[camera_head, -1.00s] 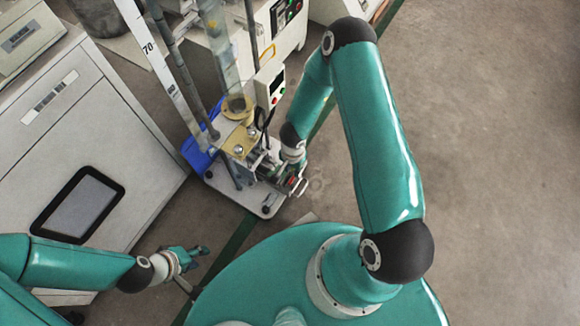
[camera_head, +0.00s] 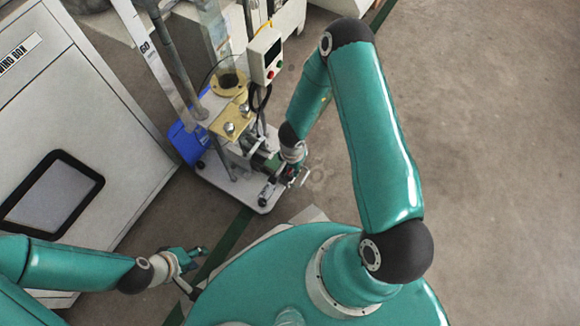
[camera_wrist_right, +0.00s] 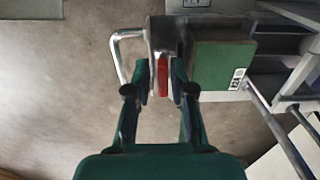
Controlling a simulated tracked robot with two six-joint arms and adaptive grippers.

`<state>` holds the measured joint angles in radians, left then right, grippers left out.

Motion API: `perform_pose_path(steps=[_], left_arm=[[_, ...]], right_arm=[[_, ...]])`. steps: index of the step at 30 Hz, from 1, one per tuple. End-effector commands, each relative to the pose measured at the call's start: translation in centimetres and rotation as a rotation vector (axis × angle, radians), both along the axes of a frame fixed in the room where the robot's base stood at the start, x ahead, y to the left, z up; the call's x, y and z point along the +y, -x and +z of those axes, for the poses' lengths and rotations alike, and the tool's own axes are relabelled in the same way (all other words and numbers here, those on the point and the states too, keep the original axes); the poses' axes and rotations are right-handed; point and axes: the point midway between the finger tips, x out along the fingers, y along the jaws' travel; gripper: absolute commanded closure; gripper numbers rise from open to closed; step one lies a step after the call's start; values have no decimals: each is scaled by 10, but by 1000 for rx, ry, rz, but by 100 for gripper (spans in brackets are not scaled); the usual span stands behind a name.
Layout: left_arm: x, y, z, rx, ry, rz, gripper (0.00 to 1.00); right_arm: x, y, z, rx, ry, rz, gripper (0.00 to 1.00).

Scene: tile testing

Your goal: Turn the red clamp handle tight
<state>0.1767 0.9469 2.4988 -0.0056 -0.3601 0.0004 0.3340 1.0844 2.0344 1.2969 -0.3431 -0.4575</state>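The red clamp handle (camera_wrist_right: 162,76) shows in the right wrist view as a narrow upright red piece below a metal bracket, beside a green block (camera_wrist_right: 221,62). My right gripper (camera_wrist_right: 161,88) has its fingers on either side of the handle. A gap shows on the left of the handle; the right finger is very close to it, and I cannot tell if they touch. In the head view my right gripper (camera_head: 291,172) is at the front of the test machine (camera_head: 232,188) and partly hides the clamp. My left gripper (camera_head: 196,252) is empty, its fingers apart, away from the machine.
A control box (camera_head: 265,56) with buttons and brass-coloured plates (camera_head: 230,118) stand above the machine base. A blue part (camera_head: 187,143) is at its left. A grey cabinet (camera_head: 85,125) fills the left side. The floor (camera_head: 490,150) at the right is clear.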

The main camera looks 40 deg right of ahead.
Motion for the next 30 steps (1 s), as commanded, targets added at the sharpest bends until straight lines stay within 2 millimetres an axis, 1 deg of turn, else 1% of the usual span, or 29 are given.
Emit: perform_pose_path(steps=[5, 8, 9, 10, 17, 20, 27, 30], left_arm=[[0, 0, 1, -1, 0, 0, 60], [0, 0, 1, -1, 0, 0, 60], [0, 0, 1, -1, 0, 0, 60], [0, 0, 1, -1, 0, 0, 60], [0, 0, 0, -1, 0, 0, 60], [0, 0, -1, -1, 0, 0, 60], [0, 0, -9, 0, 0, 0, 60], [0, 0, -10, 0, 0, 0, 60]], right_arm=[[0, 0, 1, 0, 0, 0, 77], [0, 0, 0, 0, 0, 0, 92], [0, 0, 0, 0, 0, 0, 99], [0, 0, 0, 0, 0, 0, 100], [0, 1, 0, 4, 2, -15, 100], [0, 2, 0, 4, 3, -96, 100], [-1, 3, -1, 6, 5, -440, 100], [-1, 3, -1, 7, 7, -513, 100]])
